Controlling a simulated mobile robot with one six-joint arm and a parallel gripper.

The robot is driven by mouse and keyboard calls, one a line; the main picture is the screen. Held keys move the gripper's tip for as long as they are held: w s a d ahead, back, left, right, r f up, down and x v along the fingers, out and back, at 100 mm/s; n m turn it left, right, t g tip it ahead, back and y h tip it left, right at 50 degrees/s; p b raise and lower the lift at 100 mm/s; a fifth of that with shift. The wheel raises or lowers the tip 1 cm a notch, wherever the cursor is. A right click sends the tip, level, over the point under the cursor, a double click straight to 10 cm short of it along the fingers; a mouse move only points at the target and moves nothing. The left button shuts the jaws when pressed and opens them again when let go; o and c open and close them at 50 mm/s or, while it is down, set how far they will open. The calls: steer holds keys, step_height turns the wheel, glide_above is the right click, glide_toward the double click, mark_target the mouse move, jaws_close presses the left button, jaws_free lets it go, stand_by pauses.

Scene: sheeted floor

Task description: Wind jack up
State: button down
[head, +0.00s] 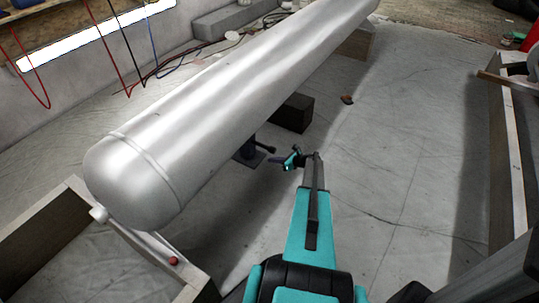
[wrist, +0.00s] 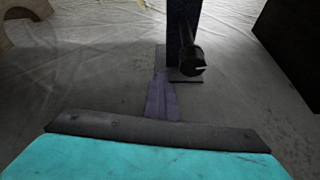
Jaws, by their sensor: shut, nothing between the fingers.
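The jack (head: 246,151) is a dark upright post on a flat base under the large silver tank (head: 225,90). A short dark shaft with a rounded end (head: 267,147) sticks out of it to the right. In the wrist view the jack's post (wrist: 183,25) rises at top centre, and the dark round shaft end (wrist: 193,62) faces me. My gripper (head: 275,160) is shut and empty, just right of the jack and pointing at it, apart from the shaft end. The jack's top is hidden by the tank.
A dark block (head: 293,112) stands beneath the tank beyond the jack. A wooden frame (head: 165,255) lies at lower left with a red ball-like thing (head: 174,261) on it. A pale wooden edge (head: 507,150) runs along the right. The sheeted floor between is largely clear.

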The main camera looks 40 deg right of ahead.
steer(key=m+y+b, duration=0.1)
steer(key=a+m+b, duration=0.1)
steer(key=b, duration=0.1)
steer(key=r+m+y+b, duration=0.1)
steer(key=shift+s+a+y, duration=0.2)
steer(key=shift+a+y, duration=0.05)
steer(key=shift+y, duration=0.05)
steer(key=c, duration=2.5)
jaws_free()
steer(key=o, duration=1.2)
steer(key=shift+c, duration=0.2)
